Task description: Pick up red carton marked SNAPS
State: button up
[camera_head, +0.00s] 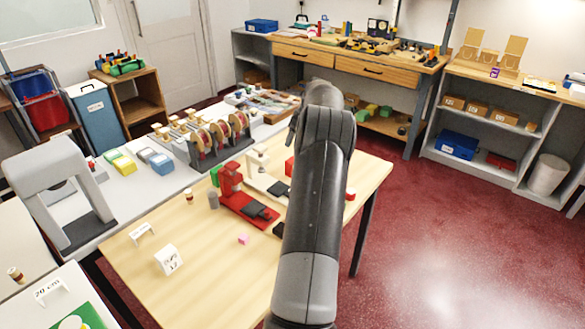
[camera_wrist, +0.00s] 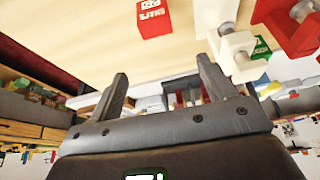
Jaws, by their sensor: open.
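A red carton (camera_wrist: 154,18) with white lettering stands on the pale wooden table at the top of the wrist view; its word is too blurred to read with certainty. In the head view a red block (camera_head: 289,166), partly hidden by my arm, looks like the same carton beside the white press. My gripper (camera_wrist: 162,66) is open, with nothing between its fingers. The carton is apart from it, beyond the fingertips in the wrist view. In the head view my arm hides the gripper.
A red press (camera_head: 245,200) and a white press (camera_head: 262,175) stand near the carton. A green box (camera_wrist: 262,48) is beside them. A small pink block (camera_head: 243,239) and a white marked block (camera_head: 168,259) lie on the wooden table (camera_head: 215,285). Its front is largely clear.

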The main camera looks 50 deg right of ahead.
aim_at(291, 162)
jog(key=x, duration=0.5)
jog(key=s+x, duration=0.1)
jog(key=x, duration=0.8)
jog(key=shift+s+f, duration=0.25)
jog(key=shift+f, duration=0.35)
jog(key=c, duration=1)
jog(key=shift+c, duration=0.3)
jog(key=shift+r, duration=0.2)
